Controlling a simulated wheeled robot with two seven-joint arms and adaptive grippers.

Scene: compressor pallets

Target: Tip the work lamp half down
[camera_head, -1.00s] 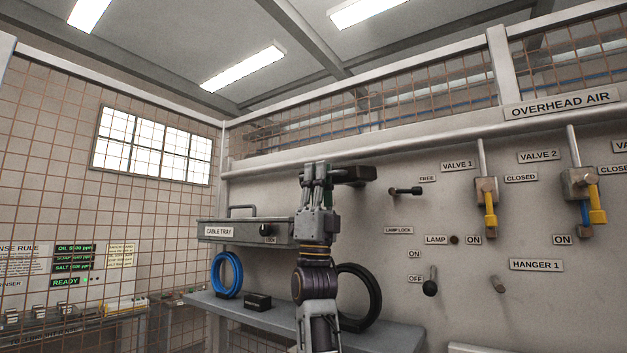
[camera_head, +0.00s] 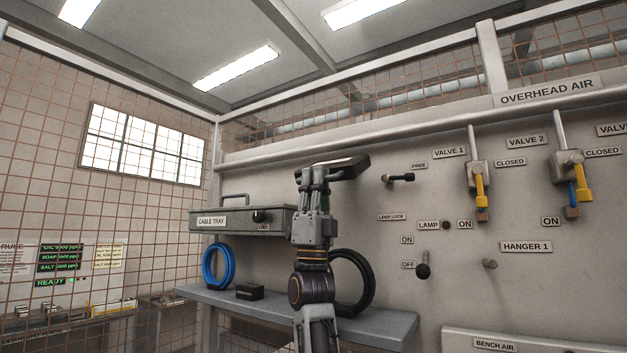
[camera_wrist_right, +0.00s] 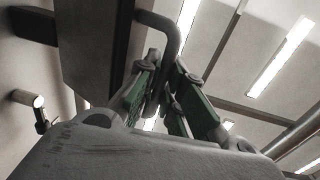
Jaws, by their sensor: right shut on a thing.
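The work lamp (camera_head: 352,167) is a dark box-shaped head in front of the panel. It sits tilted in the head view, with a pale face showing. In the right wrist view its dark housing (camera_wrist_right: 95,50) fills the upper left, with a grey bar handle (camera_wrist_right: 172,32) bent beside it. My right gripper (camera_head: 314,172) comes up from below at the lamp's left end. Its green-padded fingers (camera_wrist_right: 168,88) are closed at the handle's lower end in the right wrist view. The lamp lock lever (camera_head: 400,178) points right, below the FREE label. My left gripper is out of view.
A cable tray (camera_head: 235,219) is behind my right arm, above a shelf (camera_head: 385,328) with blue (camera_head: 208,265) and black (camera_head: 369,280) coils.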

